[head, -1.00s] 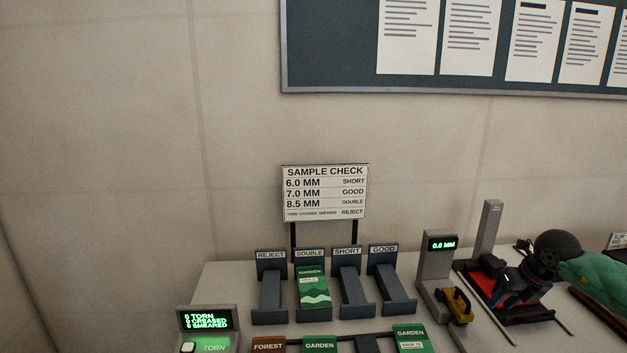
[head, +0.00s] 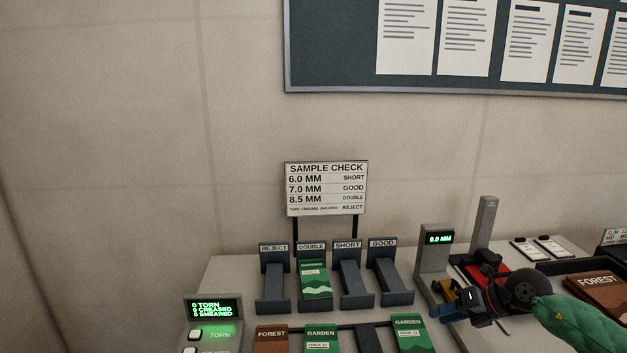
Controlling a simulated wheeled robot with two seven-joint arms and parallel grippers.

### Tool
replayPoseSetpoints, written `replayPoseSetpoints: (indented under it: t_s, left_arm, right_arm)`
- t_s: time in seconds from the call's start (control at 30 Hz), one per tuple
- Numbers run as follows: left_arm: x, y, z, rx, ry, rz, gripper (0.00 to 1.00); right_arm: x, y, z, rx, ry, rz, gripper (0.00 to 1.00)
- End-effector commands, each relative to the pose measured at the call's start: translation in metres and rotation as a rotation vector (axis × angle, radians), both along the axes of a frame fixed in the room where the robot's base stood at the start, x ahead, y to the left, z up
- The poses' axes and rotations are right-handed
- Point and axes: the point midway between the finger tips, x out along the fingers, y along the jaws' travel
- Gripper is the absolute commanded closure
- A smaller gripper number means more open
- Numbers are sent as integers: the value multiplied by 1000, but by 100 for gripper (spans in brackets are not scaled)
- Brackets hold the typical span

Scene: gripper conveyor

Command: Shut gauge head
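The gauge (head: 432,262) is a grey post at the right of the table, its green display reading 0.0 MM. Its yellow head (head: 449,290) sits low at the foot of the post and is partly covered by my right gripper. My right gripper (head: 456,303) is dark, on my green-sleeved arm coming in from the right. It is at the yellow head, seemingly touching or very close. Its fingers are small and overlap the head, so their opening is unclear. My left gripper is not in view.
Four grey sloped racks stand left of the gauge, labelled REJECT (head: 273,285), DOUBLE, SHORT and GOOD. A green Garden packet (head: 315,280) lies in DOUBLE. More packets lie in front. A counter box (head: 212,309) is at left. A red device with a tall post (head: 485,235) stands behind my wrist.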

Motion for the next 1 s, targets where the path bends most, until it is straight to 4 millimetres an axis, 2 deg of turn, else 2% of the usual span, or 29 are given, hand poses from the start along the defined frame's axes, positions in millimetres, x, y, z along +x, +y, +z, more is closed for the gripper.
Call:
replayPoseSetpoints:
  t_s: [0.03,0.1,0.2,0.3,0.4,0.53,0.67,0.77,0.87,1.0]
  left_arm:
    - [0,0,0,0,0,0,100]
    - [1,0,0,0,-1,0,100]
    - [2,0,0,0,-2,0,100]
    - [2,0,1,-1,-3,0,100]
    - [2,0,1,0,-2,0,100]
    - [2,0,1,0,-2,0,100]
    - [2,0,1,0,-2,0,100]
    - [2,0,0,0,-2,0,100]
    - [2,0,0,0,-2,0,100]
    - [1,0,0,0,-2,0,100]
  right_arm:
    - [-5,21,-1,84,-9,5,66]
    - [-11,51,3,228,-30,-3,66]
    - [-19,87,16,452,-55,-40,66]
    - [-26,110,31,666,-69,-111,66]
    - [-30,122,43,869,-72,-212,66]
    - [-33,120,50,1106,-57,-388,66]
    - [-37,106,44,1306,-18,-608,66]
    - [-42,91,28,1429,31,-803,66]
    - [-51,74,2,1520,94,-1017,66]
    - [-75,55,-45,1586,212,-1336,66]
